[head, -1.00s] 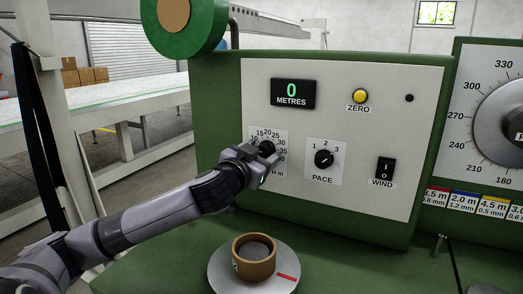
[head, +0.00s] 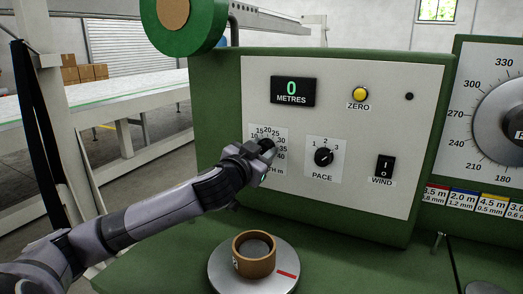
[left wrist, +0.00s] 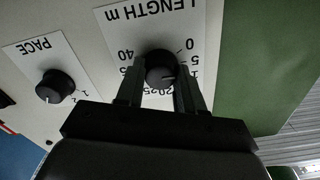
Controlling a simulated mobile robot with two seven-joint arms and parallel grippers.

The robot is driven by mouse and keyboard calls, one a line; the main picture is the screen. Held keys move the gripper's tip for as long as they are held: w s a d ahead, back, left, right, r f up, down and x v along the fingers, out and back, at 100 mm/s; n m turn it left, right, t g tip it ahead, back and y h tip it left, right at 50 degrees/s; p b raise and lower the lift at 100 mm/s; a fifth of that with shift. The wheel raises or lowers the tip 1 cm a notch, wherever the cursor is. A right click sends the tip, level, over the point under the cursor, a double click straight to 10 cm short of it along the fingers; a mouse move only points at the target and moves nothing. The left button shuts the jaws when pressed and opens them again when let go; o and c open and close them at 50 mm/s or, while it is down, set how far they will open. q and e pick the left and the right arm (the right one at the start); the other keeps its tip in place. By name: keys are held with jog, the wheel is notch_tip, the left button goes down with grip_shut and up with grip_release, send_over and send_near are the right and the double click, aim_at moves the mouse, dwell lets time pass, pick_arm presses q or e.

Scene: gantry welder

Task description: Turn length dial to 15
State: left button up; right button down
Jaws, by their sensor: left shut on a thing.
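The length dial, a black round knob (head: 267,144), sits on the cream panel among numbers from 0 to 40. My left gripper (head: 261,151) comes in from the left and covers part of the scale. In the left wrist view the length dial (left wrist: 160,68) sits between the two fingers of my left gripper (left wrist: 161,76), which are shut on it. There the scale is upside down. The dial's pale mark points right and slightly down, around the 10, which a finger partly hides. My right gripper is not in view.
The pace dial (head: 324,157) is right of the length dial, with the wind switch (head: 385,167) further right. The yellow zero button (head: 360,96) and display reading 0 (head: 293,93) are above.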

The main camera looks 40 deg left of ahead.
pick_arm(q)
jog(key=m+p, duration=0.3)
jog(key=m, duration=0.3)
jog(key=shift+m, duration=2.5)
jog(key=o, duration=1)
jog(key=shift+o, duration=0.2)
jog(key=shift+s, duration=0.1)
